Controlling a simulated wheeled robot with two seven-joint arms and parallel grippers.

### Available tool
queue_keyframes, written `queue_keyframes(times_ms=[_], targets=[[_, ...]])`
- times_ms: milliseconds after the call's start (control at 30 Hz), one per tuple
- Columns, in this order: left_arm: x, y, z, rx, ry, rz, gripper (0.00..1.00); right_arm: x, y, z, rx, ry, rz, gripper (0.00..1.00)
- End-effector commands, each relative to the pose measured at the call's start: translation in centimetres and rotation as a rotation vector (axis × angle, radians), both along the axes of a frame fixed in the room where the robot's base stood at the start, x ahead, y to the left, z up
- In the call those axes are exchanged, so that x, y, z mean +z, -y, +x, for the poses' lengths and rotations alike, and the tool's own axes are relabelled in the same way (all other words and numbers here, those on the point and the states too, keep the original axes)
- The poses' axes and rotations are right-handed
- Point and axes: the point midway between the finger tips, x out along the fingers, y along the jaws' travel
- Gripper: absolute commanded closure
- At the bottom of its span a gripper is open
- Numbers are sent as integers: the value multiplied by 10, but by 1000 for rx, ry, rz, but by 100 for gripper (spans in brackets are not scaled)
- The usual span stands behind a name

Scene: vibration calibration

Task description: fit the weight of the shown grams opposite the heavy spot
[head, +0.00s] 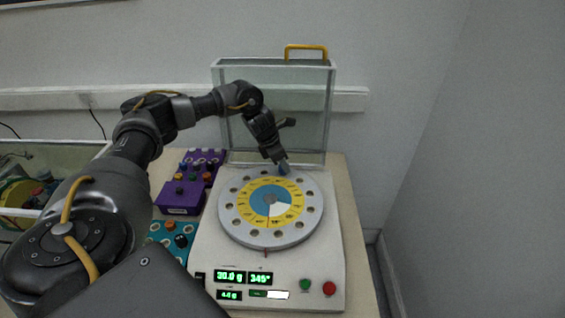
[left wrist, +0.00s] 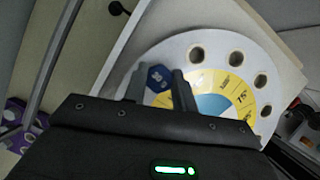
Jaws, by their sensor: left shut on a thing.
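The round grey disc (head: 232,218) with holes round its rim and a yellow and blue dial (head: 258,198) lies on the white machine (head: 213,262). It also shows in the left wrist view (left wrist: 178,50). The green displays (head: 230,276) read about 30.0 g and 345°, with a smaller gram reading below. My left gripper (head: 280,163) is at the disc's far edge, shut on a blue weight (left wrist: 158,76) with pale marks I cannot read surely. The weight also shows in the head view (head: 284,169). Whether it sits in a hole is hidden.
A clear guard (head: 290,110) with a yellow handle (head: 305,47) stands behind the disc. Purple (head: 180,198) and teal (head: 160,232) holders with coloured weights lie left of the machine. Green (head: 305,284) and red (head: 329,288) buttons are at its front. A glass-sided bin (head: 45,155) is far left.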

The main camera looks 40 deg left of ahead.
Motion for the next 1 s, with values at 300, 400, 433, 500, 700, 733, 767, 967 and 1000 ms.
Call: queue_keyframes(times_ms=[300, 400, 433, 500, 700, 733, 767, 967, 1000], targets=[[-5, 0, 0, 0, 0, 0, 94, -4, -1, 0, 0, 0, 2, 100], [-6, 0, 0, 0, 0, 0, 94, -5, -2, 0, -1, -1, 3, 100], [-7, 0, 0, 0, 0, 0, 94, -5, -3, 0, -1, -1, 3, 100], [-8, 0, 0, 0, 0, 0, 94, -6, -3, 0, -1, -1, 3, 100], [-8, 0, 0, 0, 0, 0, 55, -5, -3, 0, -1, -1, 3, 100], [-8, 0, 0, 0, 0, 0, 51, -5, -3, 0, -1, -1, 3, 100], [-8, 0, 0, 0, 0, 0, 47, -5, -3, 0, -1, -1, 3, 100], [-8, 0, 0, 0, 0, 0, 47, -5, -3, 0, -1, -1, 3, 100], [-8, 0, 0, 0, 0, 0, 47, -6, -3, 0, -1, -1, 3, 100]])
